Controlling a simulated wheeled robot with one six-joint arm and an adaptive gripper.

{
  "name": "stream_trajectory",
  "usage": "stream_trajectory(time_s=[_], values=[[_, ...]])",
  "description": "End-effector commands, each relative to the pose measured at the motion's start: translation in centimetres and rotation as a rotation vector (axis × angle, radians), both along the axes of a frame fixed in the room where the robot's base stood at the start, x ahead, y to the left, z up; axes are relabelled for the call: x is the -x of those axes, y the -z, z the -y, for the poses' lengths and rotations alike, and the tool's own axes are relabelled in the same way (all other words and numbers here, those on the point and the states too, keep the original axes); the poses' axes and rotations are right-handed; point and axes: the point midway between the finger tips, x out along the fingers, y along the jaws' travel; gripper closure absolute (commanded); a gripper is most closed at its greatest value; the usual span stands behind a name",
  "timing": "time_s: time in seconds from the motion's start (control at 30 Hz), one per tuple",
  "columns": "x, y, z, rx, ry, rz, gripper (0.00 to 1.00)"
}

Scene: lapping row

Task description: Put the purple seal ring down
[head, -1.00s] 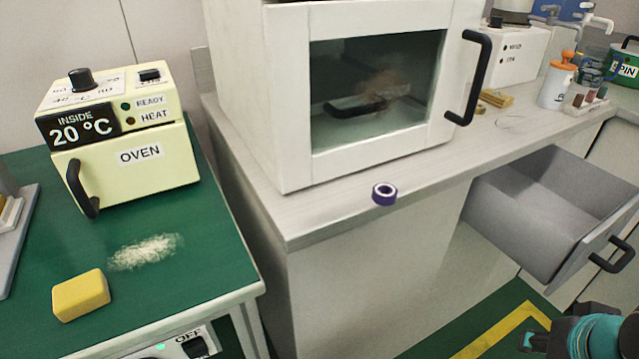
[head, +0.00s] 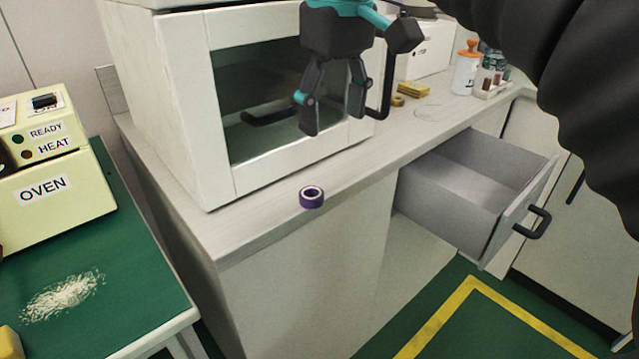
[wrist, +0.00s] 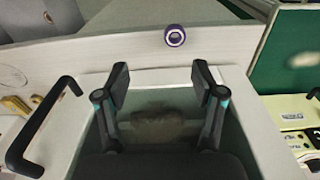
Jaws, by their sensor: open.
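The purple seal ring (head: 312,197) lies flat on the pale counter (head: 262,223), near its front edge and in front of the white glass-fronted cabinet. It also shows in the wrist view (wrist: 175,35), beyond my fingertips and apart from them. My gripper (head: 333,128) is in front of the cabinet's window, above the counter and up from the ring in the head view. In the wrist view my gripper (wrist: 160,85) has its two fingers spread, with nothing between them.
The white cabinet (head: 222,110) with a black handle stands close behind my gripper. An open grey drawer (head: 465,185) juts out at right. A cream oven (head: 55,195) and spilled white powder (head: 62,296) are on the green bench at left.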

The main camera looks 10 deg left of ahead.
Motion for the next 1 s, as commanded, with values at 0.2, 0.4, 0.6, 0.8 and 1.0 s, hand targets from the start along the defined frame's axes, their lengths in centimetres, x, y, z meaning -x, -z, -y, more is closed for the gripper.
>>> stream_trajectory(time_s=[0.2, 0.4, 0.6, 0.8, 1.0], values=[[0.2, -1.6, -3.0, 0.030, -0.099, -0.042, 0.32], [0.3, 0.3, -3.3, 0.034, -0.110, -0.050, 0.32], [0.4, 4.0, -3.2, 0.034, -0.109, -0.050, 0.32], [0.3, 6.3, -3.2, 0.034, -0.108, -0.048, 0.32], [0.3, 7.4, -3.1, 0.033, -0.107, -0.048, 0.32]])
